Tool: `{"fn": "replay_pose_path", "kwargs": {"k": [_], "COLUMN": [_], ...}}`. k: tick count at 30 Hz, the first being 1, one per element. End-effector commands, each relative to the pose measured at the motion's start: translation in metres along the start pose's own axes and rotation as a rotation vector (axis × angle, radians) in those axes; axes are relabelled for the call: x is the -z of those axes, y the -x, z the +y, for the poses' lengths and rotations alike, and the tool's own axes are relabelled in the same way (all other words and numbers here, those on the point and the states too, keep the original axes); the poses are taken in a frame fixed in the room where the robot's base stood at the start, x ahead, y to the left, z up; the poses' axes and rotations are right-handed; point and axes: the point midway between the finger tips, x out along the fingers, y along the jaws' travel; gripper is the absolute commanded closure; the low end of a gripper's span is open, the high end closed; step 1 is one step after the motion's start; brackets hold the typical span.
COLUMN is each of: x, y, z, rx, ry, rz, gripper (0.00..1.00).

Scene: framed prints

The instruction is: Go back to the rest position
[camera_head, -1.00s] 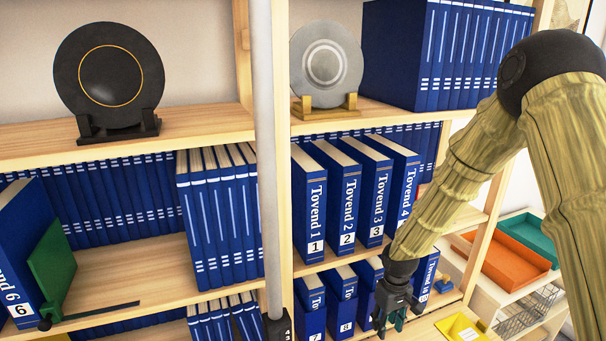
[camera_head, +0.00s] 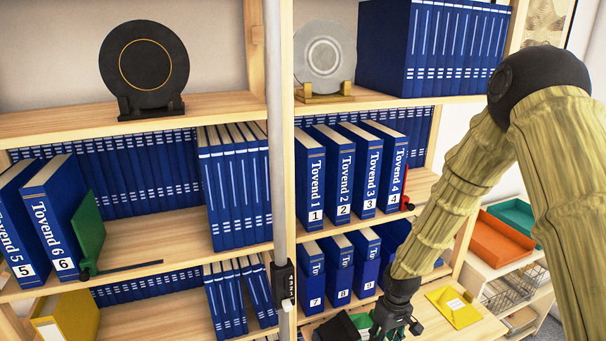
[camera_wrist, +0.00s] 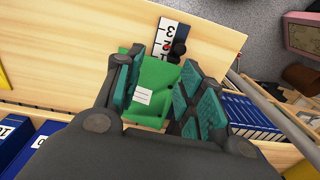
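My gripper (camera_head: 395,328) is low in front of the right bookcase section in the head view, beneath my bent arm. In the wrist view my gripper (camera_wrist: 162,78) has its teal-padded fingers spread apart. A green bookend (camera_wrist: 155,85) with a white label shows between and beyond the fingers, over a wooden board. I cannot tell whether either finger touches it. Part of a green piece (camera_head: 362,321) also shows beside the gripper in the head view.
Blue Tovend binders (camera_head: 340,172) fill the shelves close to my arm. A yellow bookend (camera_head: 455,306) lies right of the gripper. A grey vertical pole (camera_head: 279,150) stands before the bookcase. Orange and teal trays (camera_head: 500,242) are at the right.

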Motion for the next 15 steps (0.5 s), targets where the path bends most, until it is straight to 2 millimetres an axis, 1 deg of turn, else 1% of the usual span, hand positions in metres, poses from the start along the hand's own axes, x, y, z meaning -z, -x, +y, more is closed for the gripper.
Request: {"fn": "replay_pose_path", "kwargs": {"k": [1, 5, 8, 11, 12, 14, 15], "x": [-0.008, -0.030, -0.052, -0.083, -0.098, -0.123, -0.141], "y": [-0.009, -0.035, -0.057, -0.084, -0.096, -0.113, -0.124], "z": [-0.005, -0.017, -0.028, -0.043, -0.050, -0.060, -0.066], "rx": [0.009, 0.032, 0.050, 0.069, 0.076, 0.082, 0.083], "ry": [-0.007, -0.034, -0.061, -0.101, -0.119, -0.151, -0.173], "rz": [-0.003, -0.003, -0.002, -0.002, -0.002, -0.001, -0.001], "gripper": [0.61, 0.61, 0.61, 0.61, 0.61, 0.61, 0.61]}}
